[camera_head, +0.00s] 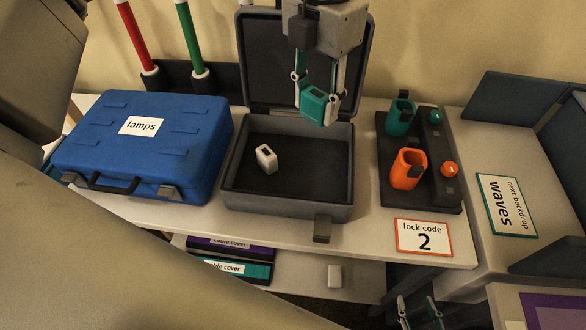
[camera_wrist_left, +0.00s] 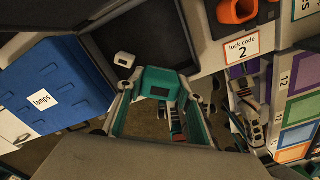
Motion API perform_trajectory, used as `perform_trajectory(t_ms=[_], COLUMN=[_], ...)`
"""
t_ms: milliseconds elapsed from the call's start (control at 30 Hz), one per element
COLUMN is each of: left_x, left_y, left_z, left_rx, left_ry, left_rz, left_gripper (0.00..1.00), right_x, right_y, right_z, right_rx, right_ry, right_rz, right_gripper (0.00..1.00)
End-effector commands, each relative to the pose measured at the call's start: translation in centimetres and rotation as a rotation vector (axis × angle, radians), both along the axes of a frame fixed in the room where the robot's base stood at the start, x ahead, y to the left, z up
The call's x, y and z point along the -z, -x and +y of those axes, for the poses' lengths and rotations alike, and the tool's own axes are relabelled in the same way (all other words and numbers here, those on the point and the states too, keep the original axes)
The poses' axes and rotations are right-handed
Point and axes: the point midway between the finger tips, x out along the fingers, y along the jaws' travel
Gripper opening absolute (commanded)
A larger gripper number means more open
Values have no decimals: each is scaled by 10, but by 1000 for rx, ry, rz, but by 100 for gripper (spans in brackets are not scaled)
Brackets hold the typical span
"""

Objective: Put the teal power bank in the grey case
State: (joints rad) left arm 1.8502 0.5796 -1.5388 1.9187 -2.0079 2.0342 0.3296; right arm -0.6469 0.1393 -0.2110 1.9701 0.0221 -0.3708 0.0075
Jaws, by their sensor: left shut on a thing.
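The teal power bank (camera_head: 314,103) is held between the fingers of my left gripper (camera_head: 318,95), in the air over the back part of the open grey case (camera_head: 240,205). In the left wrist view the teal power bank (camera_wrist_left: 160,82) sits between the fingertips. The case's lid stands upright at the back. A small white block with a dark end (camera_head: 266,158) stands inside the case on its dark floor. My right gripper (camera_head: 419,312) is at the bottom edge of the head view, low in front of the table, with its fingers apart and nothing seen between them.
A closed blue case labelled lamps (camera_head: 175,145) stands left of the grey case. A dark stand with a teal holder (camera_head: 400,118) and an orange holder (camera_head: 407,172) is on the right. A lock code 2 card (camera_head: 424,237) lies in front of it. Covers lie on a lower shelf.

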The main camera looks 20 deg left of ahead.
Motion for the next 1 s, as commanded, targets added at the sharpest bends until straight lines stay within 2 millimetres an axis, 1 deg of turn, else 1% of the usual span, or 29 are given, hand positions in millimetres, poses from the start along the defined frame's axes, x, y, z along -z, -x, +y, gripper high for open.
perform_trajectory(t_ms=[100,200,267,333,467,800,900,1000], left_x=[-5,-8,-5,4,33,115,133,144], left_y=[2,3,4,4,5,5,5,4], left_z=[-5,-7,-8,-8,-7,-8,-8,-8], left_rx=[-134,-201,-222,-232,-232,-231,-230,-230], left_ry=[1,2,1,0,-1,1,2,2], left_rz=[1,2,4,7,10,7,6,5], left_gripper=[11,11,11,11,11,11,11,11], right_x=[1,2,2,3,5,7,8,8], right_y=[0,0,0,0,1,0,0,-1], right_z=[0,0,0,0,-1,-1,-2,-2], right_rx=[0,0,0,0,-1,-1,-1,-2], right_ry=[0,1,1,1,3,7,8,9], right_rz=[1,1,1,2,2,2,2,0], right_gripper=[40,40,40,40,40,40,40,40])
